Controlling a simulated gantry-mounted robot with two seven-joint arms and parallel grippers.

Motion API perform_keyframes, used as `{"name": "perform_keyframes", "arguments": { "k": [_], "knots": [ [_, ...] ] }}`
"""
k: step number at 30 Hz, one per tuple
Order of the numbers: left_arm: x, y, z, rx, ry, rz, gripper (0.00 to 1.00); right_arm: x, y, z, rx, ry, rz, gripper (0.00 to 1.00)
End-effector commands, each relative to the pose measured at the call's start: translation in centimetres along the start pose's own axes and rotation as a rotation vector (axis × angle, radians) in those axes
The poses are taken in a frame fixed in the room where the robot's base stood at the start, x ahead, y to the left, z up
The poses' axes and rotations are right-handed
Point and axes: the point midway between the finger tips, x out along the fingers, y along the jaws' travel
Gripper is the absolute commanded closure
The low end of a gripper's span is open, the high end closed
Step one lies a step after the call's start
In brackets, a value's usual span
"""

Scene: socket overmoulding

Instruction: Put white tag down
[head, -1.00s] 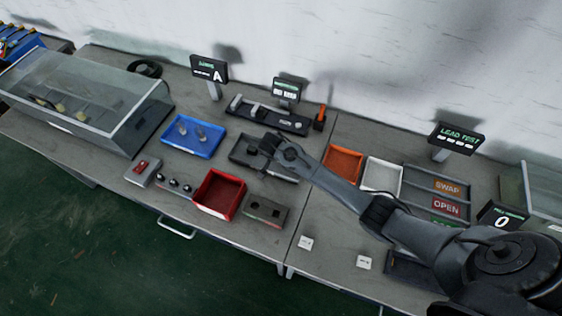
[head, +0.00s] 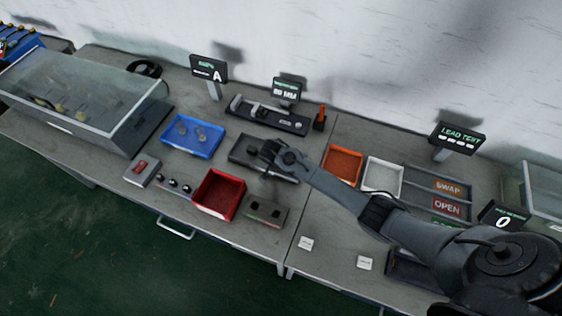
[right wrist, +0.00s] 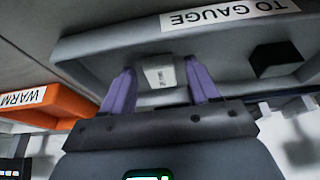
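In the right wrist view a small white tag (right wrist: 159,73) with faint print lies between the two purple fingers of my right gripper (right wrist: 161,84). A gap shows on each side of it, so the gripper looks open around it. Behind it is the grey tray (right wrist: 100,46) labelled TO GAUGE. In the head view my right gripper (head: 268,152) is over this dark grey tray (head: 240,157), and the tag cannot be made out there. Whether the tag rests fully on the tray floor is unclear. My left gripper is not in view.
A dark block (right wrist: 276,59) is in the same tray. The orange WARM tray (right wrist: 62,103) is beside it. Around stand a blue tray (head: 180,150), a red bin (head: 219,208), a white tray (head: 382,190) and a dark fixture (head: 300,126) behind.

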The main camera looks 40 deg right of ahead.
Motion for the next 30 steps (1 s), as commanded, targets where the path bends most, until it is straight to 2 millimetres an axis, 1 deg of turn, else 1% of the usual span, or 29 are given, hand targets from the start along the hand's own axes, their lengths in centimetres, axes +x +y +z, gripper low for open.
{"name": "perform_keyframes", "arguments": {
  "k": [6, 11, 14, 24, 30],
  "knots": [
    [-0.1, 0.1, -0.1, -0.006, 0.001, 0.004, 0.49, -0.2, 0.0, -0.1, 0.000, 0.000, 0.000, 0.40],
    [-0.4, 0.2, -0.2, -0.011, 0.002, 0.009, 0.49, -1.4, -0.1, -0.2, 0.000, 0.001, -0.001, 0.40],
    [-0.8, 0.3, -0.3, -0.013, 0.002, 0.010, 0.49, -2.8, -0.1, -0.1, -0.002, 0.000, -0.002, 0.40],
    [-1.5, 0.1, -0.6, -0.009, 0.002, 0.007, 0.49, -8.9, -0.1, -0.1, 0.000, 0.000, -0.002, 0.40],
    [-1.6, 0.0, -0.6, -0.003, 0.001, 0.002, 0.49, -11.3, -0.1, -0.1, -0.001, 0.001, -0.002, 0.40]
  ]
}}
